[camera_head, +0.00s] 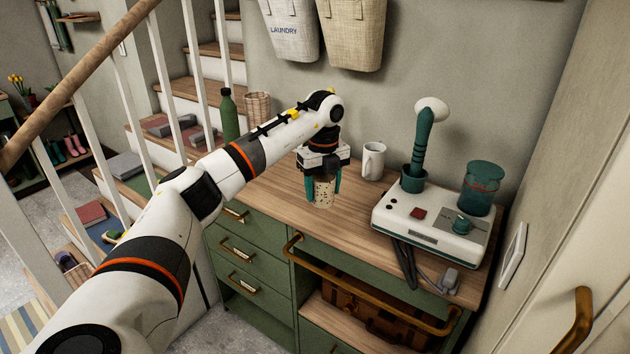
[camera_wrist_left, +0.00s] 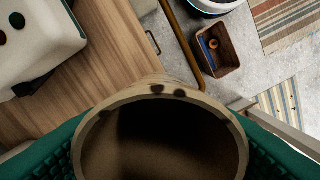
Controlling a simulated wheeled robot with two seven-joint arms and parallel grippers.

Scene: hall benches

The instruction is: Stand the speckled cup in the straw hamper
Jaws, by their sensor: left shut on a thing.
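The speckled cup (camera_head: 323,194), cream with dark specks, is upright between the green fingers of my left gripper (camera_head: 324,180) over the wooden bench top. I cannot tell whether its base touches the wood. In the left wrist view the cup's wide rim (camera_wrist_left: 158,94) faces the camera, its inside is dark, and a green finger of my left gripper (camera_wrist_left: 160,150) presses on each side. A straw-coloured woven container (camera_head: 258,106), probably the hamper, stands at the bench's back left, left of the cup. My arm hides its lower part. My right gripper is out of view.
A white mug (camera_head: 373,161) stands right of the cup. A white appliance (camera_head: 428,221) with a green brush and a jar fills the bench's right. A green bottle (camera_head: 229,116) is by the woven container. Two hanging bags (camera_head: 352,34) are above. Stair railings (camera_head: 129,90) stand left.

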